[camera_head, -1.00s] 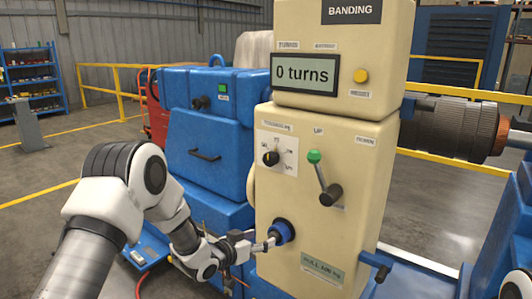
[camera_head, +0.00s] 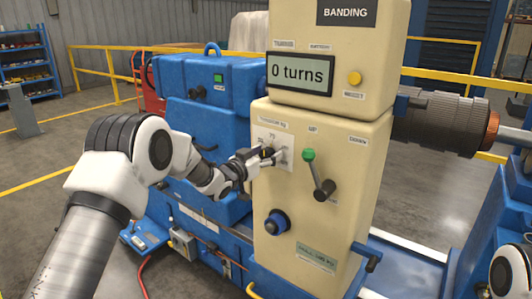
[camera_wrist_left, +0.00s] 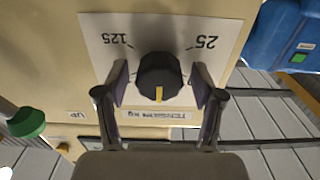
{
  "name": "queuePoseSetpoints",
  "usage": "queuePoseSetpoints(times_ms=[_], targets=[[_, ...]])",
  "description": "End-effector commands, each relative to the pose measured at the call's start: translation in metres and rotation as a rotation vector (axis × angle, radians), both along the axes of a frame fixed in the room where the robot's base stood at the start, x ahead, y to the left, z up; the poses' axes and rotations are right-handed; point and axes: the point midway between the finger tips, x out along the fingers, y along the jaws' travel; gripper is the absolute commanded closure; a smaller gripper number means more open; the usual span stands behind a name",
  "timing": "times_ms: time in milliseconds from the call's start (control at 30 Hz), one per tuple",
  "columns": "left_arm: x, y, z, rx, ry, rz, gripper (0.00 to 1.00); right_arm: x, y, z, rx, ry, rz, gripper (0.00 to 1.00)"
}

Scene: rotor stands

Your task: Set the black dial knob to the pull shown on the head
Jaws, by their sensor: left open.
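The black dial knob (camera_wrist_left: 160,70) sits on a white scale plate (camera_wrist_left: 215,35) on the cream head (camera_head: 345,150). In the left wrist view it appears upside down, between my left gripper's (camera_wrist_left: 161,85) open fingers, one on each side; I cannot tell whether they touch it. Its yellow pointer faces the tension label, upward on the machine. In the head view my left gripper (camera_head: 276,156) covers most of the knob. A pull plate (camera_head: 317,258) is low on the head; its number is too blurred to read. My right gripper is out of view.
A green-tipped lever (camera_head: 318,176) stands right of the dial. Blue machinery (camera_head: 205,140) stands close on the left.

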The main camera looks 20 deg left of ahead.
Motion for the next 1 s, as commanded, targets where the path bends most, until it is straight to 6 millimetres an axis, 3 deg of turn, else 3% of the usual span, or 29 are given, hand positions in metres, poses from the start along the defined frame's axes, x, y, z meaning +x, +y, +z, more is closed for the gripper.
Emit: queuePoseSetpoints(times_ms=[33,67,200,233,667,1000], targets=[[0.000,0.000,0.000,0.000,0.000,0.000,0.32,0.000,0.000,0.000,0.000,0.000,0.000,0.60],[0.000,0.000,0.000,0.000,0.000,0.000,0.39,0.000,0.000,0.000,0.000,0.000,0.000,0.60],[0.000,0.000,0.000,0.000,0.000,0.000,0.89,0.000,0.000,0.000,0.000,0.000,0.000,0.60],[0.000,0.000,0.000,0.000,0.000,0.000,0.93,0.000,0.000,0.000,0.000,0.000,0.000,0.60],[0.000,0.000,-0.001,0.043,-0.018,0.000,0.93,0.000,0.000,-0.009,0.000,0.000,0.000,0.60],[-0.001,-0.001,-0.005,0.241,-0.091,0.001,0.93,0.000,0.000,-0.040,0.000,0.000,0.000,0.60]])
